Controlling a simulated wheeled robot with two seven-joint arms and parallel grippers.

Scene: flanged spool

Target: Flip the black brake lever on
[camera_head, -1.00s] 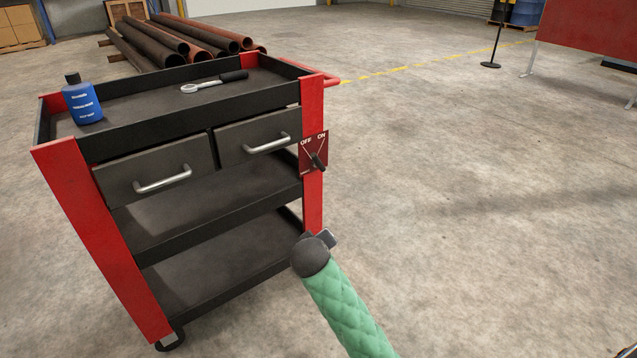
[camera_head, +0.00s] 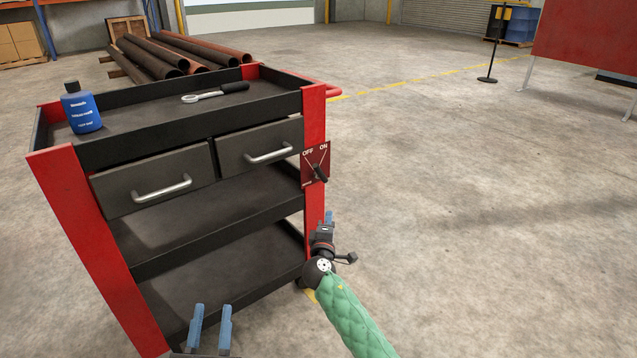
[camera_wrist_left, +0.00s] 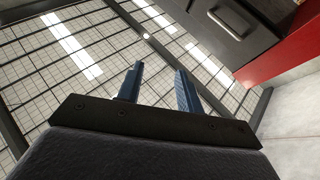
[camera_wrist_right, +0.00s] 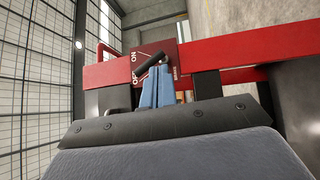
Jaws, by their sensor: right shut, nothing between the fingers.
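The black brake lever (camera_head: 320,173) sits on a small dark red plate (camera_head: 313,155) marked OFF and ON, on the cart's front right red post. My left gripper (camera_head: 212,312) is open and empty, low in front of the cart's lower shelf.
The red and black cart (camera_head: 68,215) has two drawers with metal handles. Pipes (camera_head: 180,55) are stacked behind. The floor right of the cart is clear.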

